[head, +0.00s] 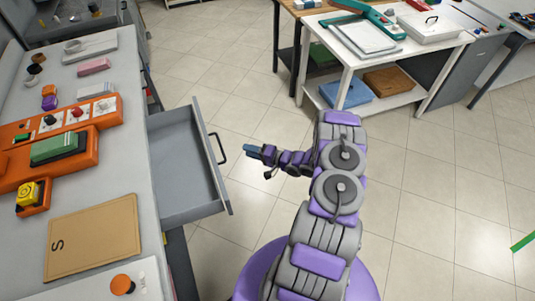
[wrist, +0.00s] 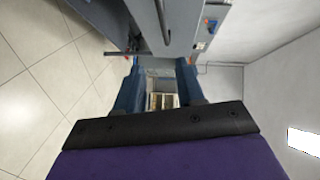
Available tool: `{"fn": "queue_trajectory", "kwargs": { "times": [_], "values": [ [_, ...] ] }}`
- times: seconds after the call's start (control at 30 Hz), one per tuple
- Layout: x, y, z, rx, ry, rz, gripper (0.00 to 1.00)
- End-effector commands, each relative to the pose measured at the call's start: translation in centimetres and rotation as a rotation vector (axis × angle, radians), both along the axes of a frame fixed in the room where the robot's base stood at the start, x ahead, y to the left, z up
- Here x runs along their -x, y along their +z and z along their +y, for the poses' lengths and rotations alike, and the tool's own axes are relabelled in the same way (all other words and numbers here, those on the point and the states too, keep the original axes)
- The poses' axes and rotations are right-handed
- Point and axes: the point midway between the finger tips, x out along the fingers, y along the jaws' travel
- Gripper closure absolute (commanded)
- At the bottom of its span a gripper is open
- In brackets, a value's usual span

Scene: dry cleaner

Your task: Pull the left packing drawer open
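A grey drawer (head: 182,165) stands pulled out from under the left counter, and its inside looks empty. Its black bar handle (head: 221,148) is on the front panel, facing right. My gripper (head: 254,151) is just to the right of the handle, apart from it, with its fingers pointing left towards it. In the wrist view my gripper (wrist: 160,72) shows two blue fingers spread with a gap and nothing held between them. I cannot tell from the pictures whether another drawer is beside this one.
A white table (head: 436,44) with a lower shelf stands at the back right. The tiled floor (head: 225,95) around the drawer is clear.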

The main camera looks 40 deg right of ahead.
Motion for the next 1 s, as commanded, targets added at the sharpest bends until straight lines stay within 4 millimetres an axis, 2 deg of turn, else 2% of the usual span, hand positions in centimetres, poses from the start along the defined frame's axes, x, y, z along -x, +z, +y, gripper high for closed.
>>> {"fn": "queue_trajectory", "kwargs": {
  "times": [0.2,0.4,0.6,1.0],
  "values": [
    [3.9,0.8,-2.0,0.002,-0.003,0.002,0.62],
    [6.1,1.0,-3.1,0.002,-0.001,0.002,0.62],
    [6.8,0.8,-3.8,-0.003,0.000,0.003,0.62],
    [6.7,1.0,-3.5,0.000,0.002,0.003,0.62]
  ]
}}
